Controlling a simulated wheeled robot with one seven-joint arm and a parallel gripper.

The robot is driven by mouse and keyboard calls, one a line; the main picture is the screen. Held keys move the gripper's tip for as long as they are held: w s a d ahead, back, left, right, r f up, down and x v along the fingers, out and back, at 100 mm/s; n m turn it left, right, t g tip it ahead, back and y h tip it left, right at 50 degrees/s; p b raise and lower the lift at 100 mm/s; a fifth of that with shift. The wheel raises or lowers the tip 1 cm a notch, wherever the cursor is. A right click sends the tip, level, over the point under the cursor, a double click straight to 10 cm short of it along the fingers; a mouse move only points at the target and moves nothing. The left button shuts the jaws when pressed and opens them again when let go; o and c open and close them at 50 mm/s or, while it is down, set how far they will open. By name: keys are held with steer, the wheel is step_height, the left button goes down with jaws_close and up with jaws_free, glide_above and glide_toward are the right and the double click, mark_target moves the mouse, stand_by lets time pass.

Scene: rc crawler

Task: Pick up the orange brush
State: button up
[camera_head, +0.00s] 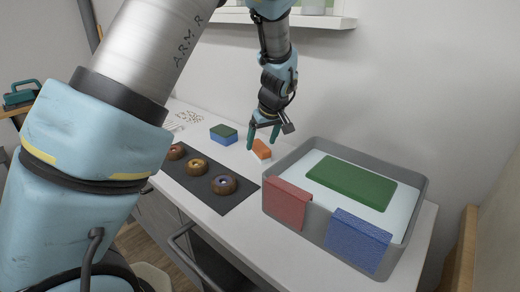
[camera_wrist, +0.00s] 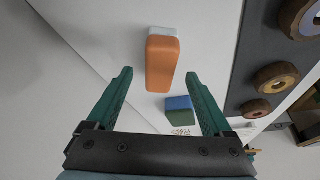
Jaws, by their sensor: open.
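The orange brush (camera_head: 262,149) lies on the white counter, left of the grey tub. In the wrist view the brush (camera_wrist: 162,63) shows an orange body with a pale white-grey end. My gripper (camera_head: 264,138) hangs just above and beside the brush in the head view. In the wrist view my gripper (camera_wrist: 158,76) is open and empty. Its two green fingers are spread, with the brush ahead of and between their tips. I cannot tell the exact height of the fingers above the counter.
A green and blue sponge (camera_head: 223,134) lies left of the brush. A dark mat (camera_head: 207,191) carries several brown rings. The grey tub (camera_head: 415,215) holds pale liquid and a green block (camera_head: 350,181); red (camera_head: 287,203) and blue (camera_head: 358,240) cloths hang over its front.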

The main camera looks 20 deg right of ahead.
mark_target(260, 146)
steer(key=shift+p+x, duration=0.6)
steer(key=shift+x, duration=1.35)
steer(key=shift+c, duration=0.2)
jaws_close()
